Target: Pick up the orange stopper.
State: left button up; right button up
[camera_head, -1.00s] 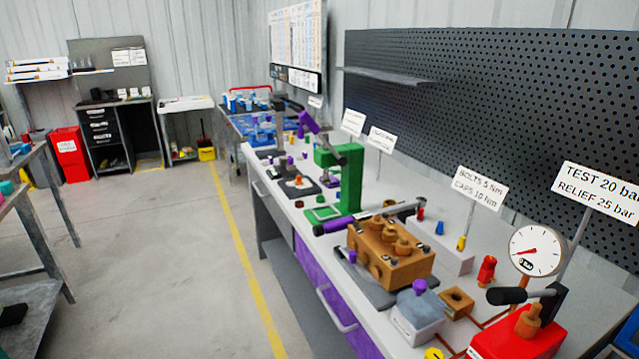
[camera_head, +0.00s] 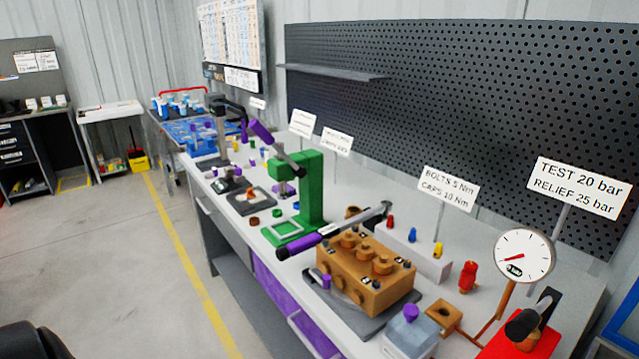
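I cannot tell for certain which thing is the orange stopper. A small orange-brown piece (camera_head: 254,221) lies on the white bench top, left of the green press. Another small orange piece (camera_head: 250,193) stands on a dark square base behind it. Both are too small to make out in detail. Neither of my grippers is in view.
The white workbench (camera_head: 345,345) carries a green arbor press (camera_head: 311,190), an orange-brown pump block (camera_head: 365,275), a purple-handled wrench (camera_head: 330,234), a pressure gauge (camera_head: 524,256) and a red test pump (camera_head: 530,345). The floor (camera_head: 130,270) left of the bench is clear.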

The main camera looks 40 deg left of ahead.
aim_at(250, 196)
jog(key=j+z, duration=0.5)
jog(key=j, duration=0.6)
jog(key=k+j+z, duration=0.1)
jog(key=j+z, duration=0.35)
jog(key=j, duration=0.6)
